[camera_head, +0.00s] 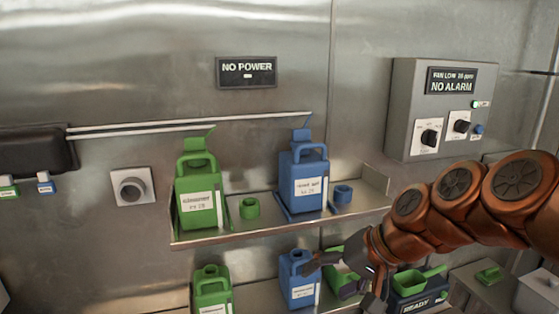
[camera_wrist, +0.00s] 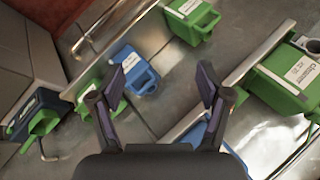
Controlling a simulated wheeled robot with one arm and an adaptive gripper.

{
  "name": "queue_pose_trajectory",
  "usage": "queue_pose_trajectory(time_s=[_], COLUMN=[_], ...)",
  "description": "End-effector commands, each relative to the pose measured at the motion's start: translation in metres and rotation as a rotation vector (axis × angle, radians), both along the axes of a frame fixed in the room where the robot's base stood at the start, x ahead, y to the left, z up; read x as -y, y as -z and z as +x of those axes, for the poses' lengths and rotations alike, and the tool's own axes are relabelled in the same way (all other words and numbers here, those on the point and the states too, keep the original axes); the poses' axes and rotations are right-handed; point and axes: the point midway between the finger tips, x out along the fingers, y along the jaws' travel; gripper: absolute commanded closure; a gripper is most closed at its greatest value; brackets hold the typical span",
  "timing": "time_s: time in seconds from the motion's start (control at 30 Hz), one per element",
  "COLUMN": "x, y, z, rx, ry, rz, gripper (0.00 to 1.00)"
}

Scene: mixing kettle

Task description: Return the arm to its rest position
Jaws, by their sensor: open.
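My gripper (camera_head: 345,268) is at the end of my orange-brown arm, which reaches in from the right. It is in front of the lower row of jugs, and its fingers stand apart with nothing between them. In the wrist view my gripper (camera_wrist: 163,85) also shows open and empty. A lower blue jug (camera_head: 299,280) is just left of the fingers in the head view. In the wrist view a blue jug (camera_wrist: 133,72) shows beyond the left finger. I cannot tell whether the gripper touches anything. A green jug behind the gripper is partly hidden.
An upper shelf (camera_head: 240,235) holds a green jug (camera_head: 199,190), a blue jug (camera_head: 303,178) and small cups. A lower green jug (camera_head: 211,290) stands at left. A green scoop (camera_head: 415,278) is on a dark box marked READY. A grey control box (camera_head: 440,110) is above my arm.

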Motion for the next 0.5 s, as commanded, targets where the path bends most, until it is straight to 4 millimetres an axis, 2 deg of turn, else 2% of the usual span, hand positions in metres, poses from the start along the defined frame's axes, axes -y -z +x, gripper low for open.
queue_pose_trajectory(time_s=[0.03, 0.13, 0.2, 0.3, 0.4, 0.5], x=[-0.001, 0.010, 0.024, 0.047, 0.068, 0.084], y=[0.014, 0.047, 0.067, 0.087, 0.100, 0.107], z=[-0.027, -0.078, -0.114, -0.158, -0.192, -0.214], rx=[-0.037, -0.130, -0.197, -0.282, -0.352, -0.400], ry=[-0.042, -0.110, -0.150, -0.189, -0.211, -0.222], rz=[-0.074, -0.215, -0.310, -0.427, -0.514, -0.568], gripper=[0.23, 0.23, 0.23, 0.23, 0.23, 0.23])
